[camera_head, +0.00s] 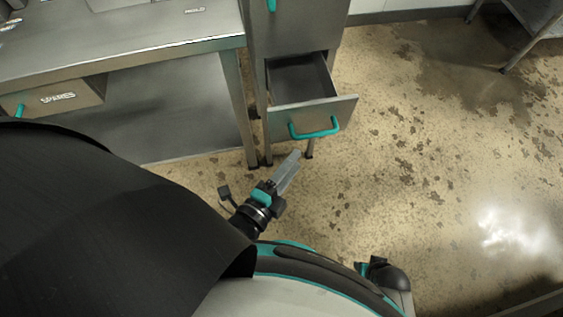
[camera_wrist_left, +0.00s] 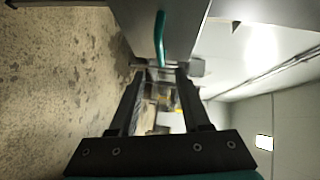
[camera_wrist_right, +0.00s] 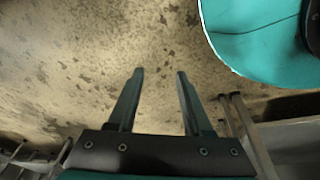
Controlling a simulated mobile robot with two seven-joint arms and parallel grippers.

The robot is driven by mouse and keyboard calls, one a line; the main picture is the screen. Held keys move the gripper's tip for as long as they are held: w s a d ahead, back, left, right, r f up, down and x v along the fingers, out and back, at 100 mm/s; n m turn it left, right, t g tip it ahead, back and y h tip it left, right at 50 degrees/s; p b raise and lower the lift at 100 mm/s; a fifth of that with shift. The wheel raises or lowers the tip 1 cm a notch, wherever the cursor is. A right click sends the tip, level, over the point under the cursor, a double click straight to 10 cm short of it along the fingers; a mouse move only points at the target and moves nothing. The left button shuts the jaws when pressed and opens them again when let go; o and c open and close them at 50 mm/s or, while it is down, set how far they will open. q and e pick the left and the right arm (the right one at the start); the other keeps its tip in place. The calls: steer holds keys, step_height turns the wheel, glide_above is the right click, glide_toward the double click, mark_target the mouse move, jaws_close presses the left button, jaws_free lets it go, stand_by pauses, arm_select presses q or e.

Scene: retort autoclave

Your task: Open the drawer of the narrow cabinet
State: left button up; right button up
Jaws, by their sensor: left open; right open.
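The narrow cabinet (camera_head: 290,28) stands at the top middle of the head view. Its drawer (camera_head: 312,112) is pulled out, and its empty-looking inside shows. A teal bar handle (camera_head: 315,130) is on the drawer front; a teal handle also shows in the left wrist view (camera_wrist_left: 160,38). My left gripper (camera_head: 292,160) is just in front of and below the handle, apart from it. In the left wrist view its fingers (camera_wrist_left: 158,75) are spread with nothing held between them. My right gripper (camera_wrist_right: 158,75) is open and empty over the floor in the right wrist view.
A steel table (camera_head: 120,40) with a lower shelf stands left of the cabinet. A box marked SPARES (camera_head: 58,97) is under its top. The stained floor (camera_head: 430,150) is clear to the right. Another metal stand (camera_head: 535,25) is at the top right.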

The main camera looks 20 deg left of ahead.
arm_select(q)
steer(key=shift+p+v, duration=0.3)
steer(key=shift+v, duration=1.7)
arm_select(e)
steer(key=shift+s+d+f, duration=0.5)
steer(key=shift+s+f, duration=0.15)
arm_select(q)
steer(key=shift+f, duration=0.1)
steer(key=s+a+f+n+g+y+p, duration=0.1)
steer(key=s+a+f+n+g, duration=0.2)
steer(key=f, duration=0.4)
steer(key=s+f+n+g+p, duration=0.1)
steer(key=f+n+g, duration=0.2)
steer(key=f+n, duration=0.35)
steer(key=s+a+f+n+g+y+p, duration=0.2)
steer(key=s+a+f+n+g+y, duration=0.1)
steer(key=s+a+f+n+g, duration=0.4)
steer(key=s+a+f, duration=0.3)
steer(key=s+f, duration=0.1)
steer(key=shift+a+g, duration=0.3)
steer(key=shift+g, duration=0.1)
arm_select(e)
steer(key=s+d+f, duration=0.1)
steer(key=s+d, duration=0.3)
steer(key=s, duration=0.2)
steer(key=shift+s+d+f+h, duration=0.15)
steer(key=shift+s+f+h, duration=0.15)
steer(key=shift+s+f, duration=0.1)
